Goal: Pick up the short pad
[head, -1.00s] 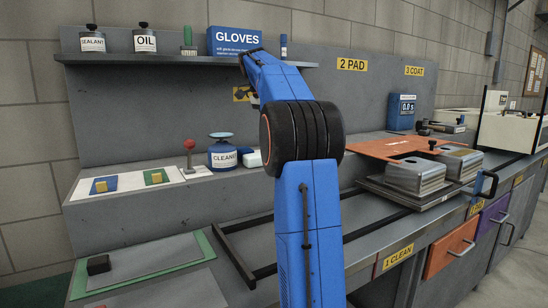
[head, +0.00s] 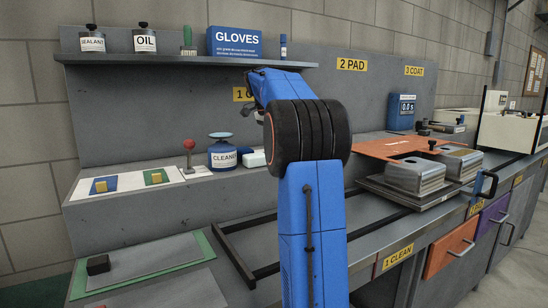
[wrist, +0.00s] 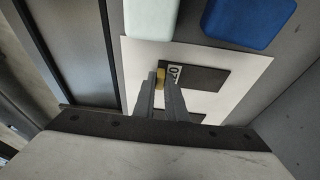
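In the wrist view, a dark flat pad (wrist: 208,79) lies on a white card, with a small printed label and a yellow block (wrist: 160,77) at its left end. A second dark piece (wrist: 199,115) shows below it, partly hidden. I cannot tell for sure which is the short pad. My gripper (wrist: 159,80) points down at the card, its two fingers apart, with the yellow block showing between the fingertips. Whether they touch it is unclear. In the head view, my arm hides the fingers and this card.
A pale block (wrist: 151,18) and a blue block (wrist: 249,20) lie just beyond the card. On the ledge stand a CLEANER tin (head: 222,153) and a red-knobbed lever (head: 189,156). The shelf (head: 180,60) overhangs at the back. Metal blocks (head: 415,175) stand to the right.

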